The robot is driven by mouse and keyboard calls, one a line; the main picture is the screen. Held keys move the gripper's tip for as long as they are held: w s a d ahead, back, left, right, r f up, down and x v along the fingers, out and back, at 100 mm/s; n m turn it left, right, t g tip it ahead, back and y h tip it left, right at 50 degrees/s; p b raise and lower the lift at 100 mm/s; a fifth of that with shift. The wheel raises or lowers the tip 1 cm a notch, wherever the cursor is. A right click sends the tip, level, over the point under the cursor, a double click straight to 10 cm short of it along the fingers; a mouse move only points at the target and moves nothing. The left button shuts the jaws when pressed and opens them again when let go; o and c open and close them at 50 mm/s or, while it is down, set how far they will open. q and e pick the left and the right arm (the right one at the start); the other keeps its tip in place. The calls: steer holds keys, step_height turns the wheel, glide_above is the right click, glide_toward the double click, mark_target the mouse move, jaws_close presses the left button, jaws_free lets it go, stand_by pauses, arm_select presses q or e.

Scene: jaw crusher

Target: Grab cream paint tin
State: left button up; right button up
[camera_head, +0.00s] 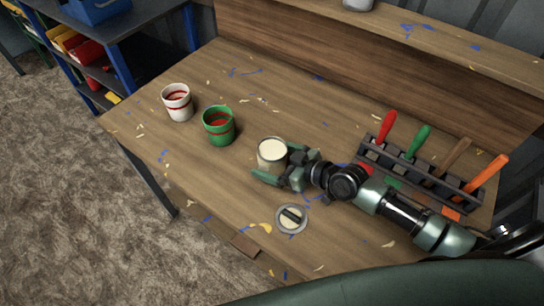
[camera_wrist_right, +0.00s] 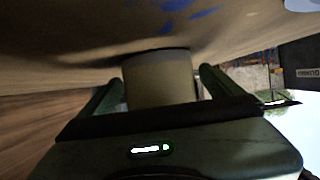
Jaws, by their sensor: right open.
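The cream paint tin (camera_head: 271,153) stands upright on the wooden table, with cream paint showing at its open top. My right gripper (camera_head: 278,165) is open around the tin, with one finger on each side of it. In the right wrist view the tin (camera_wrist_right: 158,80) stands between the two open fingers (camera_wrist_right: 160,88). I cannot tell whether either finger touches it. My left gripper is not in view.
A white tin (camera_head: 177,103) and a green tin (camera_head: 218,126) stand to the left on the table (camera_head: 205,185). A round lid (camera_head: 291,219) lies near the front edge. A dark rack (camera_head: 420,172) with several coloured-handled tools stands at the right. A shelf unit (camera_head: 110,60) is at the back left.

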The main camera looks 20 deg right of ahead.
steer(key=c, duration=1.7)
steer(key=shift+w+r, duration=0.1)
jaws_close()
